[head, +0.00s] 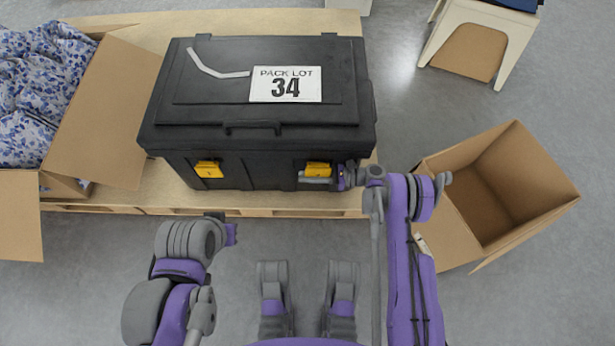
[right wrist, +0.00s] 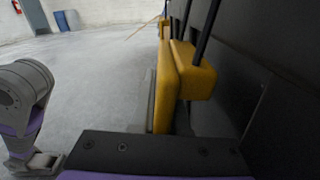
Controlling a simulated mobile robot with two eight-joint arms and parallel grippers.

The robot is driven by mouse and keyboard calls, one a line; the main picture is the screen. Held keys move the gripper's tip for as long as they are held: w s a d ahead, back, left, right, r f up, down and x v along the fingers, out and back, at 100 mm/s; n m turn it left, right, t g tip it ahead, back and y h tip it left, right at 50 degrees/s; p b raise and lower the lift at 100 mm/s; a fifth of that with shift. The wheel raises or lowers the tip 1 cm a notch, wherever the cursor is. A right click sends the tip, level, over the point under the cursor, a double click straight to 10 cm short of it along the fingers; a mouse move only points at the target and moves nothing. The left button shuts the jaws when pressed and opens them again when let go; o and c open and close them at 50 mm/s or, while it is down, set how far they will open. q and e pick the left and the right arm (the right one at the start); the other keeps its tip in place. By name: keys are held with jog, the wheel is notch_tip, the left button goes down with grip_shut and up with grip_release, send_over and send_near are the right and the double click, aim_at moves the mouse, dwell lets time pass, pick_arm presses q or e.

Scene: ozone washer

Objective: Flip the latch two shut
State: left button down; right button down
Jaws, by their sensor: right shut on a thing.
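A black lidded case (head: 262,90) labelled "PACK LOT 34" has two yellow latches on its front. The left latch (head: 209,169) has nothing near it. My right gripper (head: 317,180) is at the right latch (head: 318,169) and is shut on it; its fingers partly cover the latch's lower part. In the right wrist view the near latch (right wrist: 185,78) stands large beside a grey finger, with black rods running up from it. The far latch (right wrist: 164,27) shows small behind it. My left gripper (head: 231,234) is below the case, away from it; its fingers are hidden.
The case sits on a wooden pallet (head: 160,200). An open cardboard box (head: 490,195) stands on the floor at right. Another box (head: 105,110) with blue-patterned cloth (head: 35,90) is at left. A white stool (head: 478,45) stands at top right.

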jog(key=c, duration=0.9)
grip_release()
jog(key=shift+d, duration=0.1)
jog(key=d+p, duration=0.2)
jog(key=d, duration=0.8)
jog(key=shift+d, duration=0.35)
